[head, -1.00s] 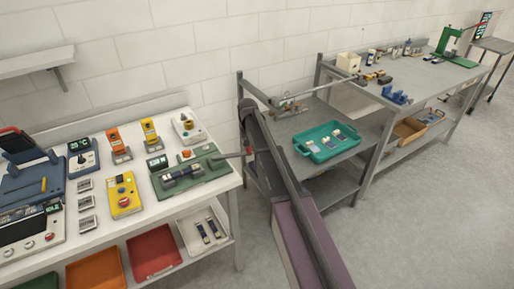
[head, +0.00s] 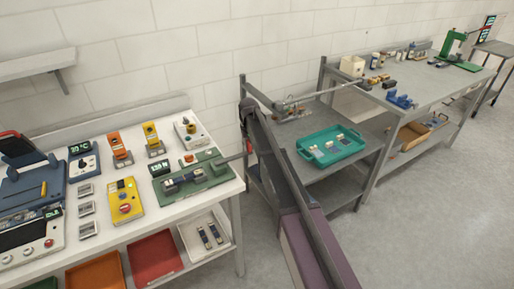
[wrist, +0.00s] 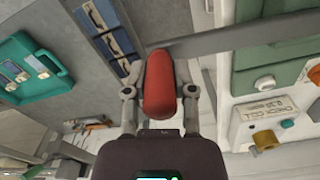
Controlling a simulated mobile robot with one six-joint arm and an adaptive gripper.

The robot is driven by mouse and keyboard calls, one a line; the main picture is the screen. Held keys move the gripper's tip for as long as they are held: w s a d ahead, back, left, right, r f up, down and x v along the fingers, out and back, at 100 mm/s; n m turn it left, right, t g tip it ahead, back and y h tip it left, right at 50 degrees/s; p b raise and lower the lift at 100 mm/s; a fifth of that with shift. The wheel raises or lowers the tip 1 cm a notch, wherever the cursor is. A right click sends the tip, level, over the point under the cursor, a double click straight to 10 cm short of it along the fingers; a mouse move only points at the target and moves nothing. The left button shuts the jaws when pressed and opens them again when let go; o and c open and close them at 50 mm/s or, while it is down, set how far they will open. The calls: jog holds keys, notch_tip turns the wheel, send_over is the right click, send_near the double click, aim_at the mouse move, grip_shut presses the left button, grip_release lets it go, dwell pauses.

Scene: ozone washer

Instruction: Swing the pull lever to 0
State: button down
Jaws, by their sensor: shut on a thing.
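The pull lever is a grey bar (wrist: 245,39) with a red grip (wrist: 158,82) at its end. In the wrist view my gripper (wrist: 160,91) is shut on the red grip, one finger on each side. The bar runs right from the grip towards the green fixture (wrist: 270,65). In the head view the green fixture (head: 215,167) stands at the right end of the white bench, holding a dark cylindrical part (head: 185,181). Its lever bar points right, towards my arm. The grip and my fingers are hidden there. A small display (head: 160,169) stands at the fixture's left; its reading is too small to trust.
A white box with a yellow knob (head: 190,128) stands behind the fixture. A yellow box with a red button (head: 125,201) is to its left. A teal tray (head: 343,158) lies on the grey cart beyond my arm. Open floor lies at the lower right.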

jog(key=shift+w, duration=0.5)
jog(key=shift+c, duration=2.2)
grip_release()
jog(key=shift+a, duration=0.1)
jog(key=shift+s, duration=0.1)
